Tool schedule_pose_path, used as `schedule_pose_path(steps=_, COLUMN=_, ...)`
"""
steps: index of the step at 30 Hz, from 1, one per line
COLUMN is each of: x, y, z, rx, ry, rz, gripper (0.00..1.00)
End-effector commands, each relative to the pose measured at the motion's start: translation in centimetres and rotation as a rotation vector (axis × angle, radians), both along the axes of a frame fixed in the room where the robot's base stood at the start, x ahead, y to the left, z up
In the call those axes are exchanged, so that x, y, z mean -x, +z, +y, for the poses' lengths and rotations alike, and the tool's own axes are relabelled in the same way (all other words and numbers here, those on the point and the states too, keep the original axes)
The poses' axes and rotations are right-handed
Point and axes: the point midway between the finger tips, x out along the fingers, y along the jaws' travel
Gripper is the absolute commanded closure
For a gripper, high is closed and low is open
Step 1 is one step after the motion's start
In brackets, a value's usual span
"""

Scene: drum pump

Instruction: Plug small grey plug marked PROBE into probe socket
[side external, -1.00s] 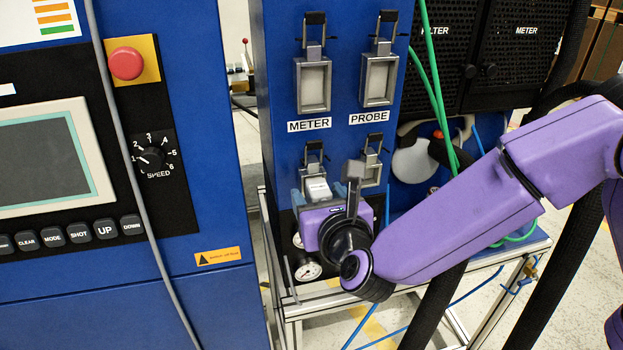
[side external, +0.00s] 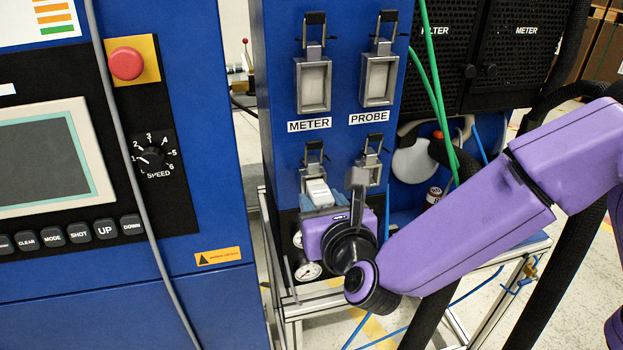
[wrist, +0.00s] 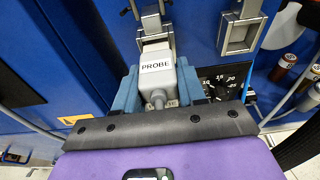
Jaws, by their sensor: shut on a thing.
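The small grey plug marked PROBE (wrist: 156,72) is between the blue fingers of my gripper (wrist: 157,95), which is shut on it. In the side view the plug (side external: 319,193) shows pale above my gripper (side external: 322,212), just below the lower left socket (side external: 313,168). I cannot tell whether its front end touches that socket. A PROBE label (side external: 369,118) sits on the right column, between a large upper socket (side external: 379,80) and a smaller lower socket (side external: 371,166). Both look empty. The lower right socket also shows in the wrist view (wrist: 241,34).
A METER label (side external: 309,126) and a large empty socket (side external: 313,86) are on the left column. Raised latches stand above the sockets. Gauges (side external: 308,271) sit below my gripper. Green hoses (side external: 437,90) hang right of the panel. A grey cable (side external: 128,150) crosses the left cabinet.

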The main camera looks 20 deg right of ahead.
Motion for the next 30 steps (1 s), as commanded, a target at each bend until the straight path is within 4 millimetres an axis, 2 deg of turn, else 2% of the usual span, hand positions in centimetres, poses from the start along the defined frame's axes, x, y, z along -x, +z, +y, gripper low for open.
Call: schedule_pose_path(steps=30, x=2.6, y=0.0, z=0.0, rx=0.0, ry=0.0, rz=-0.001, gripper=1.0)
